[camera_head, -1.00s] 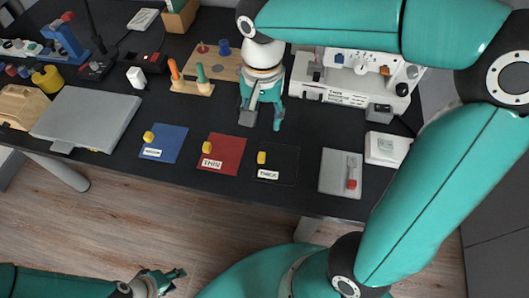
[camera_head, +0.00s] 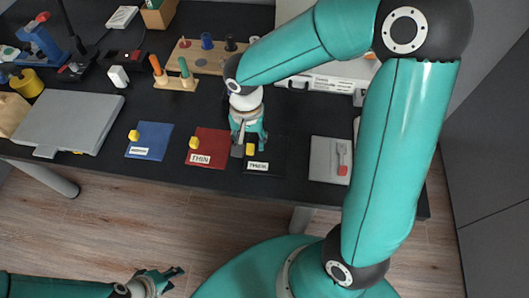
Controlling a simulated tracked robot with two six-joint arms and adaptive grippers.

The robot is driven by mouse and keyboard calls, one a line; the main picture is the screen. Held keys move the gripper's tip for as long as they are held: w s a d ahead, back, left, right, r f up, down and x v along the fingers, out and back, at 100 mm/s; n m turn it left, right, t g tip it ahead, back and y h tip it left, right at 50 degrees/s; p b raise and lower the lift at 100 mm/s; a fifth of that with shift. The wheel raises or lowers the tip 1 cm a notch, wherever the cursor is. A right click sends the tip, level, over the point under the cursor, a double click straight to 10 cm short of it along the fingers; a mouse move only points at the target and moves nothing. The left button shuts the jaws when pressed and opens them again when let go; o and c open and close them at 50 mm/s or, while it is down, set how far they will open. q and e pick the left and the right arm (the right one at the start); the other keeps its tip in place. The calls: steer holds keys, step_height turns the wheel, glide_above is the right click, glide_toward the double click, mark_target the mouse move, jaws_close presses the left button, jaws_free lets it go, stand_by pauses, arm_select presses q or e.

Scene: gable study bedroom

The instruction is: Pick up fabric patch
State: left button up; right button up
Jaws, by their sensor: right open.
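Three flat square patches with small yellow blocks and white labels lie along the table's front: a blue patch (camera_head: 155,133), a red patch (camera_head: 215,138) labelled THIN and a black patch (camera_head: 283,152) labelled THICK. I cannot tell from the view which one is the fabric patch. My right gripper (camera_head: 250,149) is open and points down at the black patch. Its fingers are on either side of that patch's yellow block (camera_head: 250,148); contact cannot be told. My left gripper (camera_head: 174,279) is open and empty, low in front of the table.
A grey plate with a red-handled tool (camera_head: 320,158) lies right of the black patch. A large grey flat case (camera_head: 70,122) lies at left. Pegs on wooden stands (camera_head: 177,83) and a white machine (camera_head: 325,84) stand behind. My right arm covers the table's right side.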

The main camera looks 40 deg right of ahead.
step_height(320, 180, down, 2)
steer(key=shift+f, duration=0.15)
jaws_close()
stand_by(0.5)
step_height(320, 180, up, 20)
steer(key=p, duration=0.2)
stand_by(0.5)
